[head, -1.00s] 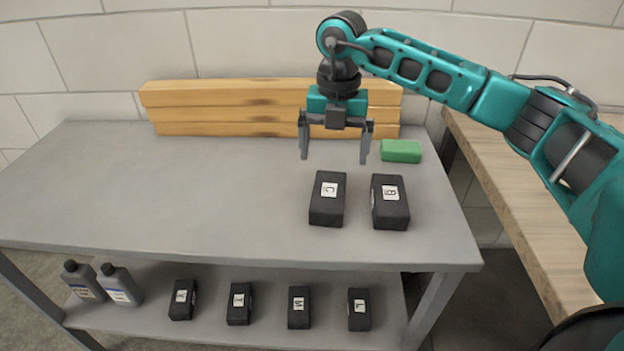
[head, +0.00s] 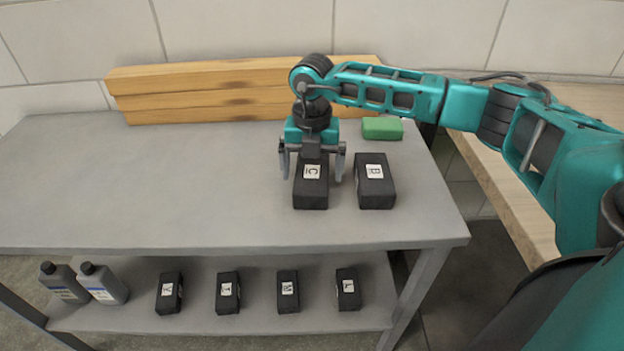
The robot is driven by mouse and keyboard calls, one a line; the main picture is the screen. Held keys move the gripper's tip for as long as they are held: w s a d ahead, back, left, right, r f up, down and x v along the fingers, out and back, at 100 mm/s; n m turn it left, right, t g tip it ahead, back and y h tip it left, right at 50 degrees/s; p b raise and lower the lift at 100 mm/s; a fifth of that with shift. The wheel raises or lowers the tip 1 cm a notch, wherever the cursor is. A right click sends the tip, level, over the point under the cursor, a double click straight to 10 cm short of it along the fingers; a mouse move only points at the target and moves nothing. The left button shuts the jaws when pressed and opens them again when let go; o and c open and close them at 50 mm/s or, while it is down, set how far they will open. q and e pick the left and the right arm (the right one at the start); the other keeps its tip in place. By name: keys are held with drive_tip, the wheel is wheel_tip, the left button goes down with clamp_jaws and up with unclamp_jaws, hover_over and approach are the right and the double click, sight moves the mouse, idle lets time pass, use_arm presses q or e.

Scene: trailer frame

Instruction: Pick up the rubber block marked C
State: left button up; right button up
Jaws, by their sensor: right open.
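The black rubber block marked C (head: 311,192) stands on the grey table top, its white label facing up. My right gripper (head: 312,178) is open, with its two fingers on the left and right of the block's far part. I cannot tell whether the fingers touch it. The gripper's body hides the block's far end. My left gripper is not in view.
A black block marked B (head: 375,190) stands close to the right of block C. A green block (head: 382,128) and stacked wooden beams (head: 200,95) lie behind. Several black blocks and two grey bottles (head: 103,284) are on the lower shelf (head: 250,316). The table's left half (head: 130,180) is clear.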

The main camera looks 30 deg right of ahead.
drive_tip(key=shift+f, duration=0.85)
drive_tip(key=shift+c, duration=0.3)
drive_tip(key=shift+w+r, duration=0.1)
drive_tip(key=c, duration=1.3)
